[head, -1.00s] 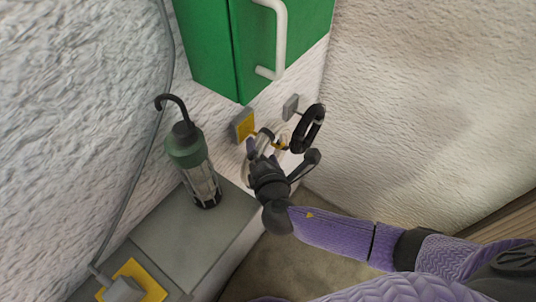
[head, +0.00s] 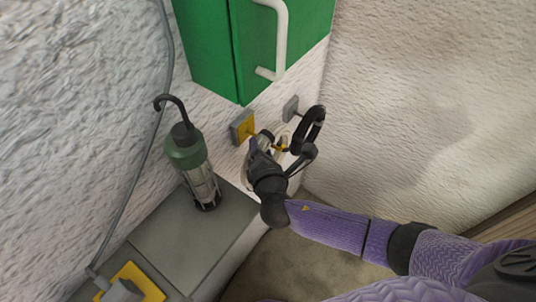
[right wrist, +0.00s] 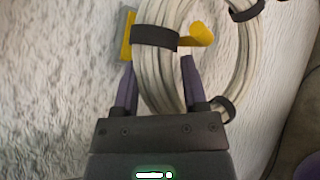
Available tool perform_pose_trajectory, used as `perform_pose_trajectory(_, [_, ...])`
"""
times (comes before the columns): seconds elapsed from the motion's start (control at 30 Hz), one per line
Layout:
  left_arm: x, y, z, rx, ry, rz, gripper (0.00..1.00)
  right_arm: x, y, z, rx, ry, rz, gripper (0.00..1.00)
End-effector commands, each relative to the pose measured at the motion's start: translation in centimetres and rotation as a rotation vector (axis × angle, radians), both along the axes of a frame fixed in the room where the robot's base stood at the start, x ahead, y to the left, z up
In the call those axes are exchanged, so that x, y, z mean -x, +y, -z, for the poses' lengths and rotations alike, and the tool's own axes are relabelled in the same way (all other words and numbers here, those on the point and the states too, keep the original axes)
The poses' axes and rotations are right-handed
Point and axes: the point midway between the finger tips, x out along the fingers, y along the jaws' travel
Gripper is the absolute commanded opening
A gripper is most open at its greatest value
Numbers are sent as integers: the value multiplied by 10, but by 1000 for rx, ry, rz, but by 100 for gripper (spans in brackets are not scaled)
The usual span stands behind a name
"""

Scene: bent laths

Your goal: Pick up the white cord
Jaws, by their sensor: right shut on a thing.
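The white cord (right wrist: 245,70) is a coil bound with dark straps. In the right wrist view it hangs by the wall at a yellow hook (right wrist: 200,36). My right gripper (right wrist: 157,72) has one finger on each side of the coil's near strand, below a dark strap, and is shut on it. In the head view the gripper (head: 278,150) hides much of the cord (head: 246,173); part shows at its left. The yellow hook plate (head: 243,127) is on the wall just above. My left gripper is not in view.
A black coil (head: 311,127) hangs from a grey hook plate (head: 290,107), close to my right gripper. A green cabinet (head: 240,50) with a white handle is above. A green lamp (head: 190,160) stands on a grey ledge (head: 190,240) to the left.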

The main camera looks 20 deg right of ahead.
Motion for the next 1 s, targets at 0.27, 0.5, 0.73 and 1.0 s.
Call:
perform_pose_trajectory(0.27, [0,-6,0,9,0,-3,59,1,0,1,0,2,0,0])
perform_pose_trajectory(0.5, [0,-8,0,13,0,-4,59,1,0,1,0,3,1,0])
perform_pose_trajectory(0.73, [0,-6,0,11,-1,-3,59,1,0,1,0,4,0,0])
perform_pose_trajectory(1.0, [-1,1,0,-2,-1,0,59,0,0,1,0,1,1,0])
